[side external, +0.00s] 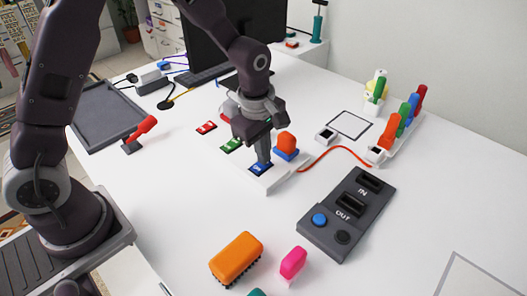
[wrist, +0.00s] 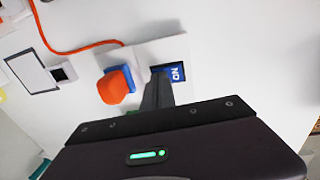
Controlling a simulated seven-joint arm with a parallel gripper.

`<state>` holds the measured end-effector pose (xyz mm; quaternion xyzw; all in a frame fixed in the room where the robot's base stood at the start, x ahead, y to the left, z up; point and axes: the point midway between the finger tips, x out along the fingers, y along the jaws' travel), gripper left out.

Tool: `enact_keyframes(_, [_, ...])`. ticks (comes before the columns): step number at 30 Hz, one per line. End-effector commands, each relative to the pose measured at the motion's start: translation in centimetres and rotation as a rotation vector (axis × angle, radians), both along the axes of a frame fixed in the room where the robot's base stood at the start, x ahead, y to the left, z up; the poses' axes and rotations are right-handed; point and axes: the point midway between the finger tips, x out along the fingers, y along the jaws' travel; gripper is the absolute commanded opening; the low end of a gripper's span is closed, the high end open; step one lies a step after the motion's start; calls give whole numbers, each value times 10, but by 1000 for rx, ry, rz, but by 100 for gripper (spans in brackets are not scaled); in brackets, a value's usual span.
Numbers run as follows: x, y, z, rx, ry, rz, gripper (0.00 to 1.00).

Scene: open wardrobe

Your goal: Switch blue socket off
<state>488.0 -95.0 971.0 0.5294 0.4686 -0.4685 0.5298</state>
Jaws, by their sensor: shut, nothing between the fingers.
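The blue switch (side external: 260,169) sits at the near end of a white socket strip (side external: 282,176). In the wrist view the blue switch (wrist: 177,73) shows white lettering that looks like "ON". Beside it is the blue socket (side external: 286,155) with an orange plug (side external: 287,143) in it; the plug also shows in the wrist view (wrist: 113,87). My gripper (side external: 264,160) is shut and empty, pointing down at the blue switch. In the wrist view its fingertips (wrist: 157,78) overlap the switch's left edge. I cannot tell whether they touch it.
A green switch (side external: 231,145) and a red switch (side external: 206,127) lie farther along the strip. An orange-red cable (side external: 335,150) runs right from the strip. A grey IN/OUT box (side external: 346,214), an orange brush (side external: 236,259) and a pink block (side external: 293,263) stand nearer the front.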

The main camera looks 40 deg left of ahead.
Motion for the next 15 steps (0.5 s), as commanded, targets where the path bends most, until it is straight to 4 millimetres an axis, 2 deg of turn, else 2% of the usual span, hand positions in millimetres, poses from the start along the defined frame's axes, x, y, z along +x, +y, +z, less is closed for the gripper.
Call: enact_keyframes(15, [1,0,-5,0,3,-1,0])
